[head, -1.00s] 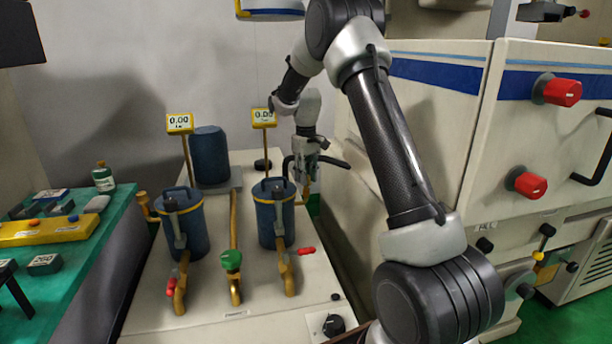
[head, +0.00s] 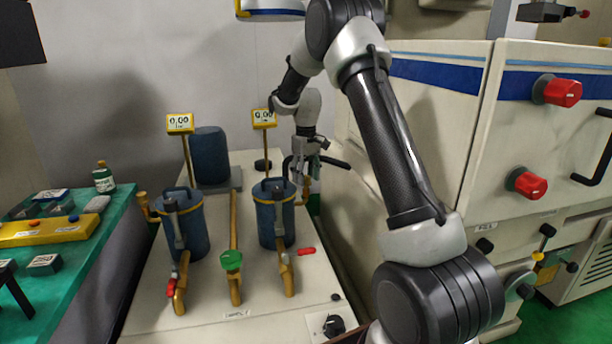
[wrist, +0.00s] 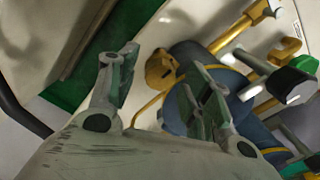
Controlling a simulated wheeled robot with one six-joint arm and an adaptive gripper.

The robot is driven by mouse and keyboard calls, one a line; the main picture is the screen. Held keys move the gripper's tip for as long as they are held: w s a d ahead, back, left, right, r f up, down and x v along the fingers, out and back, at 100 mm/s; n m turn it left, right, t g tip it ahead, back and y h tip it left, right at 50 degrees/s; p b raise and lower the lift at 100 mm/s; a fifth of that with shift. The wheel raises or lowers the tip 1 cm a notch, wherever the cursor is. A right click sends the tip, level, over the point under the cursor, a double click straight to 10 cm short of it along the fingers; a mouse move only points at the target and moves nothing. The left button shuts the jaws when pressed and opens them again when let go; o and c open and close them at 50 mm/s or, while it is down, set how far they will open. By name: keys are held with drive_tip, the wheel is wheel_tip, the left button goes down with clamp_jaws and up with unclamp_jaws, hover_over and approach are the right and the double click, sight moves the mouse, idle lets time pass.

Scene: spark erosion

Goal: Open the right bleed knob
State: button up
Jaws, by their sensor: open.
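The right blue canister (head: 274,212) stands on the white bench with a brass side fitting (head: 305,188), which I take for the right bleed knob. In the wrist view this yellow-brass knob (wrist: 160,70) shows beside the canister (wrist: 190,62), in the gap between my fingers and beyond them. My gripper (head: 311,152) is at the upper right of the canister, above the fitting. In the wrist view my gripper (wrist: 158,72) is open and empty, its two fingers apart. I cannot tell whether a finger touches the knob.
The left blue canister (head: 183,225), a green handle (head: 231,261), a red lever (head: 306,251) and gauges (head: 263,118) stand close by. The white machine wall (head: 440,130) is close on the right. A black bar (head: 335,162) projects near my gripper.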

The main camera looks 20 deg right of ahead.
sight(306, 177)
wheel_tip(306, 177, up, 12)
idle(0.4)
drive_tip(key=shift+w, duration=0.1)
idle(0.3)
drive_tip(key=s+a+r+m+t, duration=0.1)
drive_tip(key=s+r+t, duration=0.1)
drive_tip(key=s, duration=1.8)
drive_tip(key=s+a+r+m+t, duration=0.1)
drive_tip(key=s+r+m+t, duration=0.1)
drive_tip(key=s, duration=1.8)
drive_tip(key=shift+s+a+r, duration=0.3)
drive_tip(key=shift+r, duration=0.25)
